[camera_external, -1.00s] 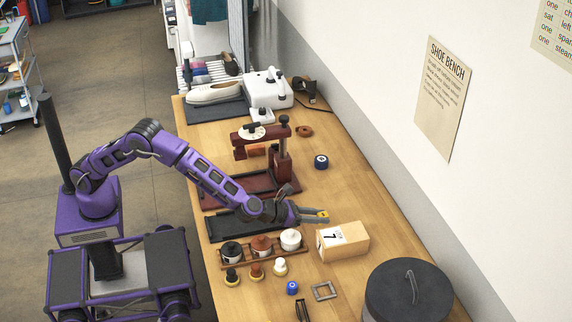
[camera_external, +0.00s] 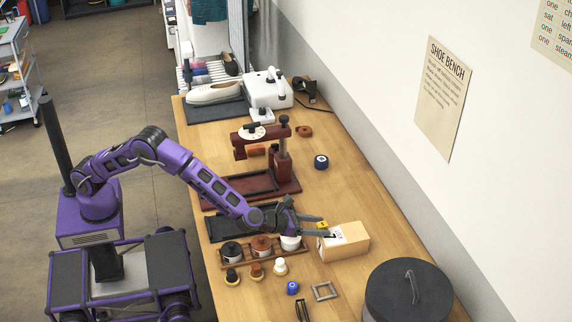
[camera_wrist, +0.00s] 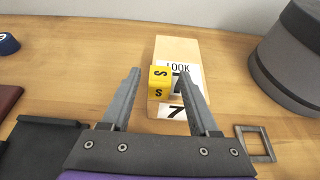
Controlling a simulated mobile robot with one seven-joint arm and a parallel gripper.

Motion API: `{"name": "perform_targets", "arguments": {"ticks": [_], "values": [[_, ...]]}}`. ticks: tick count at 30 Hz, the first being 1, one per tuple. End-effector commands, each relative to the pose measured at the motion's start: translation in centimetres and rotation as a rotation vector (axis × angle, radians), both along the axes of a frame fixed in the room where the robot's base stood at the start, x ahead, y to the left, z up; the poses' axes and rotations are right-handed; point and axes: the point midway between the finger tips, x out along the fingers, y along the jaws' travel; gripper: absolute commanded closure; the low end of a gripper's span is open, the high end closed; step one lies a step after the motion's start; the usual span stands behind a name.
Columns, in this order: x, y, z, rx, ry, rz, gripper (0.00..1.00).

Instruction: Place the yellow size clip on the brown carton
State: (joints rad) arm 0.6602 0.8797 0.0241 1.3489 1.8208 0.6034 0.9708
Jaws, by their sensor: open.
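The yellow size clip (camera_external: 322,224) is a small block marked S. In the wrist view the clip (camera_wrist: 159,83) lies between my fingers with a gap on each side, overlapping the left edge of the carton's top. I cannot tell whether it rests fully on the carton. The brown carton (camera_external: 349,243) is a light tan box with a white label reading 7; it also shows in the wrist view (camera_wrist: 184,48). My gripper (camera_external: 325,227) is open, with its fingers at the carton's left end; it also shows in the wrist view (camera_wrist: 158,73).
A rack (camera_external: 243,262) of several lidded jars stands below my wrist. A dark round box (camera_external: 408,296) and a metal buckle (camera_external: 324,291) lie nearer the front. A red press (camera_external: 282,172) stands behind. Bench to the carton's upper right is clear.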

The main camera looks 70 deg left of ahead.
Motion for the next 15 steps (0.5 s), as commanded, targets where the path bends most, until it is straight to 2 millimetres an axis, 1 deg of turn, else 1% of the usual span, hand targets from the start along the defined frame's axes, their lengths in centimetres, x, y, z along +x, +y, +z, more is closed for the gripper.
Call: {"name": "perform_targets", "arguments": {"ticks": [6, 8, 11, 15], "values": [[0.0, 0.0, 0.6, 0.0, 0.0, 0.0, 0.39], [-0.8, -0.1, 0.7, -0.001, -0.001, -0.002, 0.39], [-2.3, -0.1, 1.3, 0.0, -0.001, -0.003, 0.39], [-5.2, -0.1, 2.5, 0.0, -0.001, -0.003, 0.39]]}}
